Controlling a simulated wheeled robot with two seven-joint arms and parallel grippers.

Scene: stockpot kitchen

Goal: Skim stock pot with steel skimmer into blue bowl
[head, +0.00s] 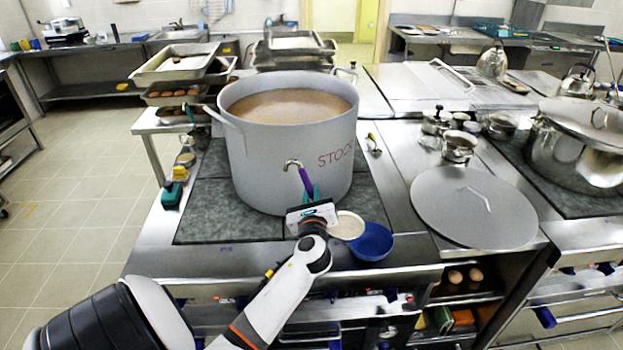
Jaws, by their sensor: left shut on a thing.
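A big grey stock pot (290,150) with red lettering stands on the dark hob, filled with brown liquid. My left gripper (311,192) is in front of the pot's near wall, shut on a purple-handled steel utensil (305,180). The utensil's hooked steel end points up against the pot's side; I cannot make out a skimmer head. The blue bowl (372,242) sits at the counter's front, right of the gripper. It looks empty. A pale round dish (347,226) is beside it, partly behind my gripper. My right gripper is out of view.
A large round lid (473,207) lies on the counter to the right. A shiny steel pot (580,150) stands farther right. Stacked trays (178,75) are at the back left. Small pots (459,147) stand behind the lid. The hob's left part is clear.

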